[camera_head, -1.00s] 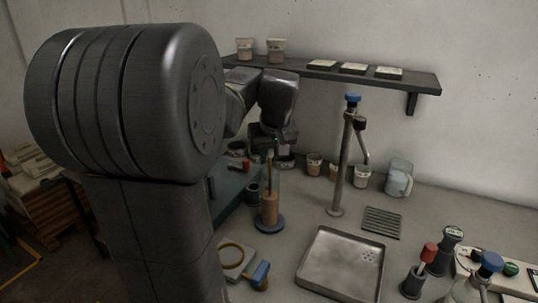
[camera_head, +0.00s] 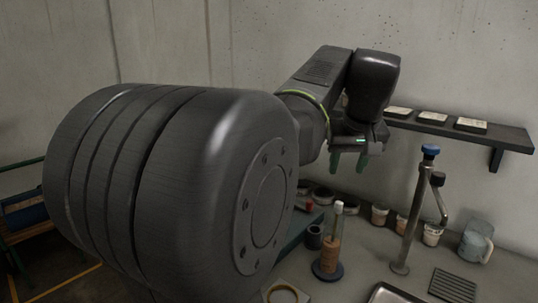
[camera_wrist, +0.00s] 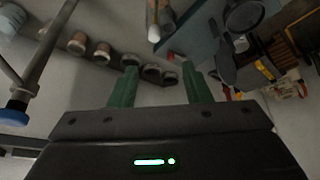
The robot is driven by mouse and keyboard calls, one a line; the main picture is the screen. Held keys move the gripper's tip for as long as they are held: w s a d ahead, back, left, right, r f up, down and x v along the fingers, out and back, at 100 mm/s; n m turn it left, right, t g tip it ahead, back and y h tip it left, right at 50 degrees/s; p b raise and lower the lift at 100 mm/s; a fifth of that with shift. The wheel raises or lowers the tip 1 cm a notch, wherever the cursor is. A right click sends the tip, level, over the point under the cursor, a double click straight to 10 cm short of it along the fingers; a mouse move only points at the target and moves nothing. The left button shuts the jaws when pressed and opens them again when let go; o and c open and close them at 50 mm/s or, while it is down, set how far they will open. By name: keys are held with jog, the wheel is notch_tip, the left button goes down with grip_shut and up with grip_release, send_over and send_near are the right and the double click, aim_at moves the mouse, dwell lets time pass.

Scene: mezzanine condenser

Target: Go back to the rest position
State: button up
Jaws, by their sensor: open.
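My gripper (camera_head: 348,163) hangs in the air with its two green fingers pointing down and spread apart. In the head view it appears above the back of the counter (camera_head: 370,268), left of the shelf (camera_head: 455,129). The wrist view shows both fingers of my gripper (camera_wrist: 161,82) wide apart with nothing between them. Part of my arm fills the left and middle of the head view and hides what lies behind it.

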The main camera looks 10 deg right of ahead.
aim_at(335, 205)
jog(key=a+x, duration=0.1)
jog(key=x, duration=1.1)
jog(key=shift+d+f, duration=0.5)
jog(key=shift+d, duration=0.05)
